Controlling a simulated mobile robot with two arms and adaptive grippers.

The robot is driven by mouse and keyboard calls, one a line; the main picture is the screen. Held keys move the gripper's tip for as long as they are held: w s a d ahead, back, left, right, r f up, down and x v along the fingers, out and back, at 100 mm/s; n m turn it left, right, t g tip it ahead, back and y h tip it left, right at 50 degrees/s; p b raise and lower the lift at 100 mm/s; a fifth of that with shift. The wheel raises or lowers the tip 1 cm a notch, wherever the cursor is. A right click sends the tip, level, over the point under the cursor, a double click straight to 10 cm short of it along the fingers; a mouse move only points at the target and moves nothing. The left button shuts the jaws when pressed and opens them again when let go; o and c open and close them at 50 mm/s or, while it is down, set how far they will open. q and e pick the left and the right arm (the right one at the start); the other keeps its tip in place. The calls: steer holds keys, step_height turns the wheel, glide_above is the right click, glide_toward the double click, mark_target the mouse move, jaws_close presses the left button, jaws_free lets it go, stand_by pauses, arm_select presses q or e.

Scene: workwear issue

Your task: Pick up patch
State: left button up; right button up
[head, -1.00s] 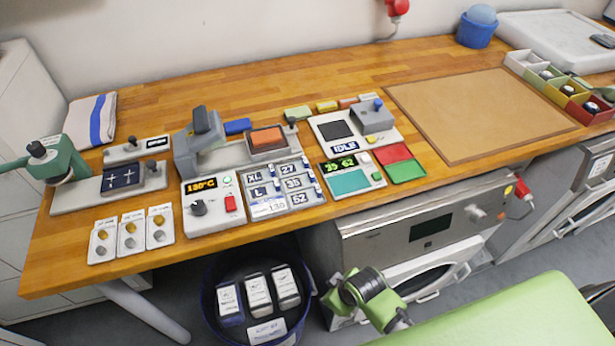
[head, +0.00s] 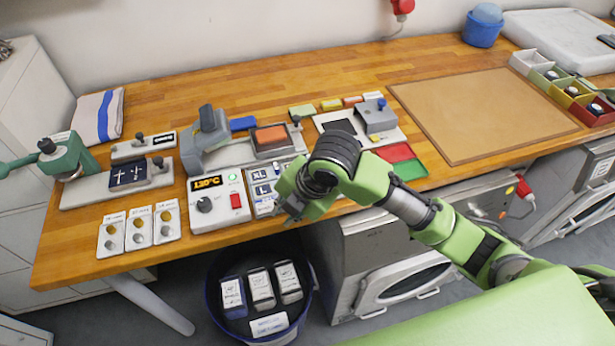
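The size patches sit in a grey tray on the front part of the bench. In the head view I see the XL patch (head: 259,174) and the L patch (head: 262,189) at the tray's left side. My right gripper (head: 287,210) is over the tray's front, pointing down and left. Its hand and wrist hide most of the tray's right part and the other patches. I cannot tell whether its fingers are apart or touch a patch. My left gripper is not in view.
A heat press (head: 210,135) with a control box (head: 217,200) reading 120°C stands left of the tray. Button cards (head: 139,228) lie further left. A blue bin (head: 235,325) stands below the bench edge. A tan mat (head: 490,110) lies clear at right.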

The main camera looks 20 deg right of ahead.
steer(key=w+d+r+n+h, duration=0.3)
steer(key=w+d+r+n, duration=0.5)
steer(key=d+r+n, duration=0.2)
steer(key=shift+g, duration=0.3)
steer(key=x, duration=0.2)
steer(key=p+x, duration=0.1)
steer(key=x, duration=0.5)
steer(key=shift+w+d, duration=0.1)
steer(key=shift+w, duration=0.2)
steer(key=p+x, duration=0.2)
steer(key=x, duration=0.2)
steer(key=shift+d+f, duration=0.15)
steer(key=shift+d, duration=0.05)
steer(key=shift+w+f, duration=0.2)
steer(key=shift+f, duration=0.3)
jaws_close()
